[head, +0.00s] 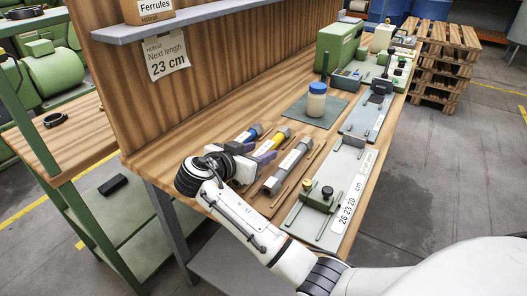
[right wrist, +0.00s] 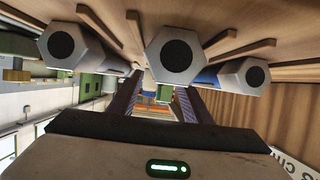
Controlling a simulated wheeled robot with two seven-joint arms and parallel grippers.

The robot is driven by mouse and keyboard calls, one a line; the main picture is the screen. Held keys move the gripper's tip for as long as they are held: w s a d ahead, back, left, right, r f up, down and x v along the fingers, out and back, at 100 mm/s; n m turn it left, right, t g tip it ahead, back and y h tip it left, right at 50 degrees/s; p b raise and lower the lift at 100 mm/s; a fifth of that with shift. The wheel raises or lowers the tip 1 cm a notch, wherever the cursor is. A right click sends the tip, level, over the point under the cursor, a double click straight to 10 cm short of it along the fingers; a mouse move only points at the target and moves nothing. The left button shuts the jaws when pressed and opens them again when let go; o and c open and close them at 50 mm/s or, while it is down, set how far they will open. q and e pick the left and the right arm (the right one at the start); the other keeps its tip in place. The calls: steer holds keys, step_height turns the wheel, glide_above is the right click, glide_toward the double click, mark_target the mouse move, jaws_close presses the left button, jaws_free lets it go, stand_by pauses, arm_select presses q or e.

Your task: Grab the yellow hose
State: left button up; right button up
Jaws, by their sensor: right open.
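Three hoses with grey hex ends lie side by side on the wooden bench. The yellow hose (head: 275,141) is the middle one, between the blue hose (head: 248,134) and a grey hose (head: 287,167). In the right wrist view the middle hex end (right wrist: 177,50) faces me and hides the body behind it. My right gripper (head: 258,152) is open, with its fingers at the near end of the yellow hose and partly covering it. In the wrist view its fingers (right wrist: 153,98) are apart with nothing seen between them. My left gripper is not in view.
Thin wooden strips divide the hoses. A measuring plate (head: 347,197) with a green clamp (head: 319,196) is to the right. A jar (head: 316,99) stands on a dark mat (head: 298,119) behind. The wooden back panel (head: 196,83) rises on the left.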

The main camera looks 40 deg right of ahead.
mark_target(262, 151)
steer(key=shift+x, duration=1.55)
jaws_close()
steer(key=shift+r, duration=0.1)
